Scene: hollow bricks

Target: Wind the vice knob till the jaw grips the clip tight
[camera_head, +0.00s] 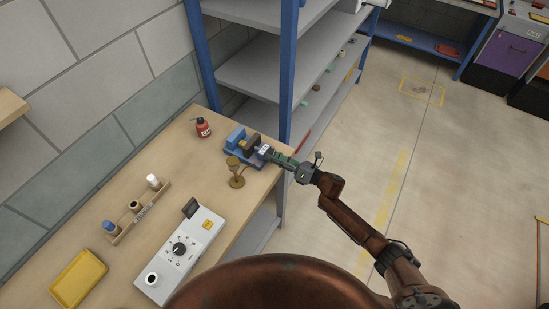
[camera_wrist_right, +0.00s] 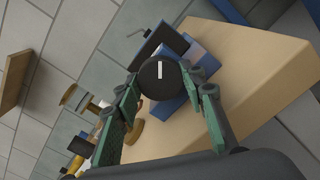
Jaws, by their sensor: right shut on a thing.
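The blue vice (camera_head: 236,138) stands on the workbench near its far right corner, beside the shelf post. Its round black knob (camera_wrist_right: 160,78) carries a white line that looks close to upright in the wrist view. My right gripper (camera_head: 271,154) reaches in from the right, and its green-padded fingers lie on either side of the knob, shut on it. In the wrist view the blue vice body (camera_wrist_right: 172,106) shows behind the knob. The clip and the gap at the jaw are too small and too covered to make out. My left gripper is out of view.
A brass stand (camera_head: 237,171) is close in front of the vice. A control box (camera_head: 182,255), a peg rack (camera_head: 137,211) and a yellow tray (camera_head: 78,280) occupy the nearer bench. A blue shelf post (camera_head: 288,70) rises close behind.

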